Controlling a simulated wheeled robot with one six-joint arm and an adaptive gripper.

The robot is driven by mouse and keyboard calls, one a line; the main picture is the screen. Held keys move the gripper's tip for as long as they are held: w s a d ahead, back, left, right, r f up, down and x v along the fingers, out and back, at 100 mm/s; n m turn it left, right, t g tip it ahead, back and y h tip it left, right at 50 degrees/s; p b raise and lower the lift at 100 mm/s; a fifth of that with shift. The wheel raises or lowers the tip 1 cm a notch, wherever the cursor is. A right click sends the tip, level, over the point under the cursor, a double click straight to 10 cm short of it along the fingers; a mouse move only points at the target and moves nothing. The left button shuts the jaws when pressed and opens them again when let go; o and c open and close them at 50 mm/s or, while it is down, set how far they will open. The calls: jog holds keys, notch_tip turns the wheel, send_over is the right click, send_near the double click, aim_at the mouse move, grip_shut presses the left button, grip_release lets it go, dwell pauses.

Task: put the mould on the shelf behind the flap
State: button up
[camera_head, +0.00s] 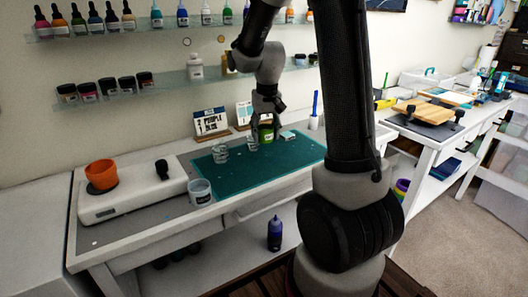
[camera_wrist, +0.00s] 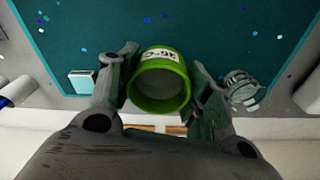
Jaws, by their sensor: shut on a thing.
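My gripper (camera_head: 265,104) is over the teal mat, shut on a green jar (camera_wrist: 160,82) with a white label. The jar also shows below the fingers in the head view (camera_head: 266,131). In the wrist view it sits between both fingers (camera_wrist: 158,88), with its open rim facing the camera. I cannot tell whether it touches the mat. A small pale teal-topped block (camera_head: 288,135) lies on the mat to its right; it shows left of the fingers in the wrist view (camera_wrist: 82,82). I cannot tell which thing is the mould. I see no clear flap.
A white machine (camera_head: 135,195) holds an orange cup (camera_head: 101,174). Glass wall shelves (camera_head: 190,80) carry bottles and jars. A purple bottle (camera_head: 275,233) stands below the worktop.

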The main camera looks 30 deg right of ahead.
aim_at(265, 156)
jog(key=shift+f, duration=3.15)
jog(key=shift+f, duration=0.1)
jog(key=o, duration=1)
jog(key=shift+o, duration=0.2)
